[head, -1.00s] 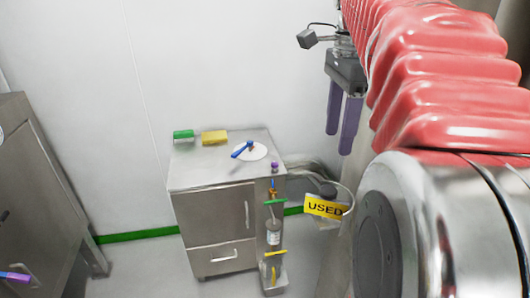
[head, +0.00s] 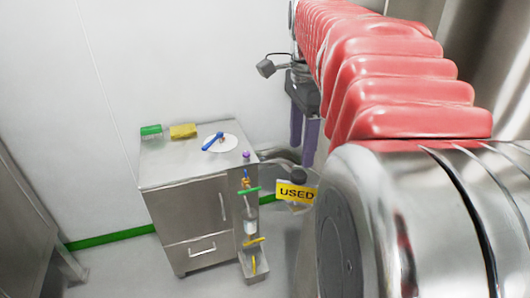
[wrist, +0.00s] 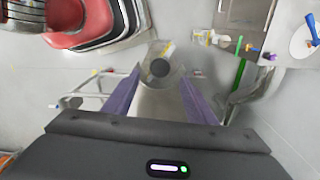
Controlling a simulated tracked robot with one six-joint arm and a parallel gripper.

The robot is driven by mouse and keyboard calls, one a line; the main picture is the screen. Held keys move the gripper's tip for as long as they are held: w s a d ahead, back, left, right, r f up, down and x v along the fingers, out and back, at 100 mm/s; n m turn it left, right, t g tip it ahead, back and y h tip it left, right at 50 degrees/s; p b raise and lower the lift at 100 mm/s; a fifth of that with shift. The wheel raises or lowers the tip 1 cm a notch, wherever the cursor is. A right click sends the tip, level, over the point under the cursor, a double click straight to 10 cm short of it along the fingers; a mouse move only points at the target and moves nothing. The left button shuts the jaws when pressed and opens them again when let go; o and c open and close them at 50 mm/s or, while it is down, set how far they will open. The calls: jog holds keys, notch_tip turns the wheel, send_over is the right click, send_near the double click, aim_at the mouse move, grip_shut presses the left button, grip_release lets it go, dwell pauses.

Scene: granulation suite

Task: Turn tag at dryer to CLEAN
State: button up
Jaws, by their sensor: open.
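The yellow tag (head: 297,193) reads USED in the head view and hangs beside a dark round cap right of the steel cabinet. My gripper (head: 303,142) has two purple fingers and is in the air, just above the tag in that picture. The fingers are apart with nothing between them. In the wrist view my gripper (wrist: 158,92) points down, and a dark round cap (wrist: 160,68) shows between its fingers. A thin yellowish strip lies at that cap's edge; I cannot tell whether it is the tag. No CLEAN face shows.
The steel cabinet (head: 188,212) bears a green block (head: 151,130), a yellow block (head: 183,131) and a white disc (head: 229,143) with a blue handle. Coloured valves (head: 249,191) run down its right side. My red-sleeved arm hides the right side.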

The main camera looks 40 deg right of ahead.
aim_at(299, 174)
notch_tip(299, 174, down, 7)
jog(key=shift+r, duration=0.1)
dwell(0.4)
jog(key=c, duration=1)
